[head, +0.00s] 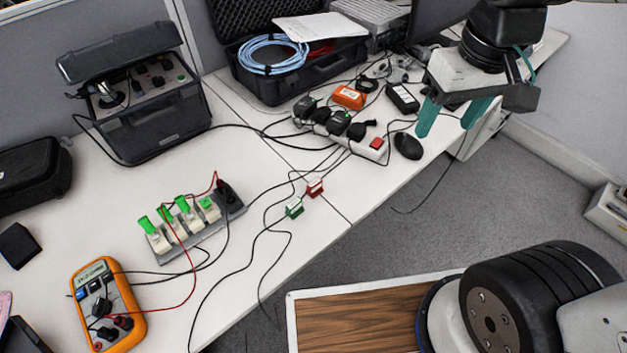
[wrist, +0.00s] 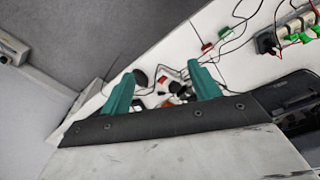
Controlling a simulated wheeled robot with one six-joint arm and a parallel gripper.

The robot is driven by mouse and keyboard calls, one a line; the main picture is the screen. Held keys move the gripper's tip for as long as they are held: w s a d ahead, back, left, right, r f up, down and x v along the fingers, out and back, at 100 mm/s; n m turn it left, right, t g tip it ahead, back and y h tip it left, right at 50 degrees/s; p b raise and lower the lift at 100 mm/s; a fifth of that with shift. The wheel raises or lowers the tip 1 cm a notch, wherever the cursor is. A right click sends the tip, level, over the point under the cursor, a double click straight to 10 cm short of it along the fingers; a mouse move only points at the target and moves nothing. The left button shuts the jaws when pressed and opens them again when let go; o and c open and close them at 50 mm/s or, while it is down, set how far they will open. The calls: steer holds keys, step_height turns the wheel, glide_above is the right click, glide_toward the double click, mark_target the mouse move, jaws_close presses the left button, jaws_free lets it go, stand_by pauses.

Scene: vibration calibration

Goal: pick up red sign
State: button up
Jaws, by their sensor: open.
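The red sign (head: 315,188) is a small red and white piece standing on the white table, near its front edge. It also shows in the wrist view (wrist: 207,46), small and beyond my right-hand finger. A similar green sign (head: 294,208) stands just to its lower left, apart from it. My gripper (head: 450,116) is at the upper right of the head view, well away from the red sign, with its two teal fingers spread. The wrist view shows the same spread fingers (wrist: 160,74), with no object held between them.
A power strip (head: 340,137) with black plugs and a black mouse (head: 407,146) lie near my gripper. Black cables run across the table close to the signs. An orange multimeter (head: 107,305) and a terminal block (head: 192,232) lie left. The table edge (head: 349,223) is near the red sign.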

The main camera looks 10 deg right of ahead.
steer(key=w+a+f+n, duration=0.2)
steer(key=w+a+f, duration=0.5)
steer(key=w+f, duration=0.1)
steer(key=n+g, duration=0.1)
steer(key=n, duration=0.2)
glide_above(315, 182)
steer(key=f, duration=1.4)
steer(key=shift+w+d+f, duration=0.1)
steer(key=shift+d, duration=0.3)
steer(key=f, duration=0.5)
steer(key=a+f, duration=0.1)
steer(key=f, duration=0.2)
steer(key=shift+f, duration=0.3)
steer(key=c, duration=1.1)
